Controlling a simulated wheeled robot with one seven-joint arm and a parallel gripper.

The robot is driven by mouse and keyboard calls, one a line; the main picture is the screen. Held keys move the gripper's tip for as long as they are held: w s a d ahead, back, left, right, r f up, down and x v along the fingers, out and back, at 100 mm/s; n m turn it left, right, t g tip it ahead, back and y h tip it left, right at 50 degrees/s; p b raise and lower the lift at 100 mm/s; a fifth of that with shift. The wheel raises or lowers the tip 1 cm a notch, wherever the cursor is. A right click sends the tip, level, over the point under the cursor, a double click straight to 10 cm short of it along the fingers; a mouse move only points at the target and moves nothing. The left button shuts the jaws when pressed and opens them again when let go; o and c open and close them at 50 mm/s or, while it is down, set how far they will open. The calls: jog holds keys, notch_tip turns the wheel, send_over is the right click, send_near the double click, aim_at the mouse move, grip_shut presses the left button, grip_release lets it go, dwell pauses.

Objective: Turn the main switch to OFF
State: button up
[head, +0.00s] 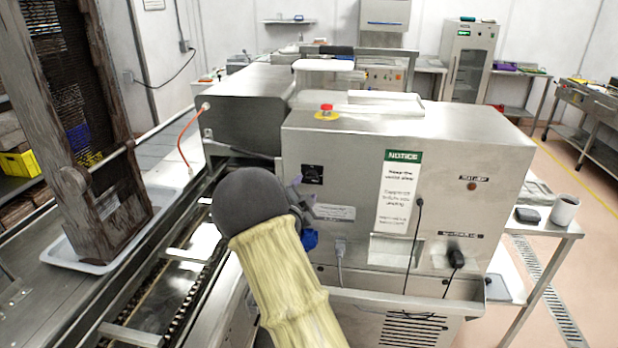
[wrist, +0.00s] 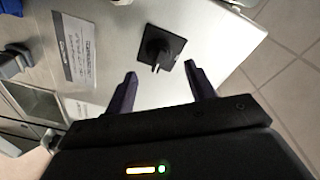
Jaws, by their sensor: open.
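The main switch is a black rotary knob on a square black plate (head: 312,174) on the steel machine's front, left of the notice. In the wrist view the switch (wrist: 160,48) lies just beyond my fingertips, roughly centred between them, its handle pointing toward me. My gripper (wrist: 160,76) is open and empty, with one dark finger on each side and apart from the knob. In the head view my gripper (head: 302,190) is mostly hidden behind my arm, just below the switch. The switch's position marks are too small to read.
The steel machine (head: 450,150) carries a red emergency button (head: 326,109) on top and a green-headed notice (head: 400,190). A label plate (wrist: 76,50) is beside the switch. A blue plug (head: 309,239) is below. A conveyor (head: 150,300) runs at left.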

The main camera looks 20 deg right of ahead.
aim_at(310, 180)
jog(key=p+x, duration=0.1)
jog(key=x, duration=0.4)
jog(key=shift+w+d, duration=0.15)
jog(key=c, duration=1)
